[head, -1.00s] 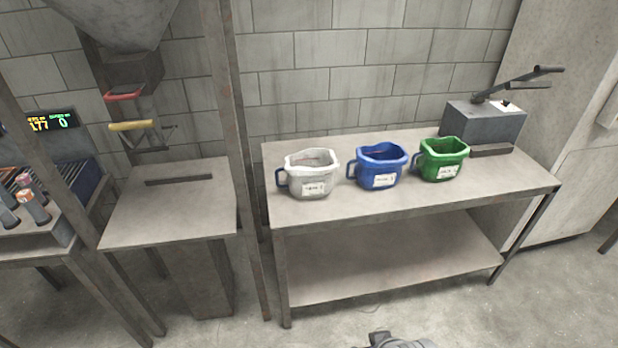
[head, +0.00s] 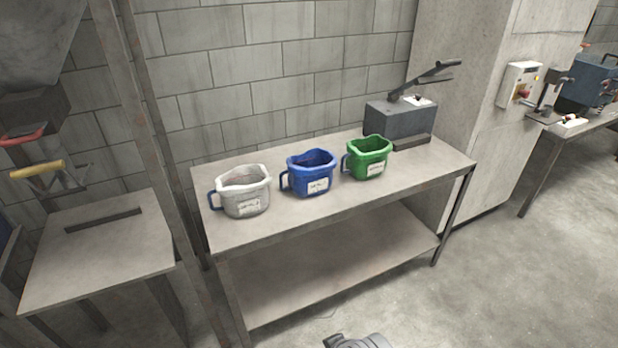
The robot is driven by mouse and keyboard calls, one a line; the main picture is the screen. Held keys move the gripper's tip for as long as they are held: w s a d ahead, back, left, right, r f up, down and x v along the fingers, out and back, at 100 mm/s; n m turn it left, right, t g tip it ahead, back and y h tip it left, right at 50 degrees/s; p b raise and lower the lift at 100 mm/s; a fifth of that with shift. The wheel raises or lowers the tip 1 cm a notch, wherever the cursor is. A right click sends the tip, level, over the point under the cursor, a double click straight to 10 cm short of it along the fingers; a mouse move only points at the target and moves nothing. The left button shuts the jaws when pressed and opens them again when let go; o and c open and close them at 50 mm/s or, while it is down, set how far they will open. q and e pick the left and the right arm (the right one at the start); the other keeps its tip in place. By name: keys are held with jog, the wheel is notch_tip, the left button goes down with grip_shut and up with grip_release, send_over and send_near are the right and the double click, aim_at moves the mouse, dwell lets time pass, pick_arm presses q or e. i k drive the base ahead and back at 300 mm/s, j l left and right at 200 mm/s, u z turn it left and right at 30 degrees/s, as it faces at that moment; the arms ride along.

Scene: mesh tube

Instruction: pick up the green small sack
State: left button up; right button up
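The green small sack (head: 368,158) stands upright and open-topped on the metal table (head: 290,222), with a white label on its front and a handle on its left side. It is the rightmost of three sacks in a row. The blue sack (head: 311,174) is just left of it, and the white sack (head: 243,192) is farther left. Neither of my grippers can be made out. A grey part at the bottom edge of the head view looks like part of my own body.
A grey box device with a lever (head: 402,121) stands behind and right of the green sack. A steel post (head: 165,150) and a smaller side table (head: 100,250) are at left. The concrete floor (head: 500,275) is clear at front right.

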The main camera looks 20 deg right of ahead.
aim_at(366, 157)
jog(key=z, duration=1.3)
jog(key=i+l+u, duration=0.25)
jog(key=i+l, duration=0.35)
jog(key=i, duration=0.3)
jog(key=i+l+u, duration=0.25)
jog(key=i+l, duration=0.5)
jog(key=i+l+u, duration=0.25)
jog(key=i+l, duration=0.55)
jog(key=l, duration=0.15)
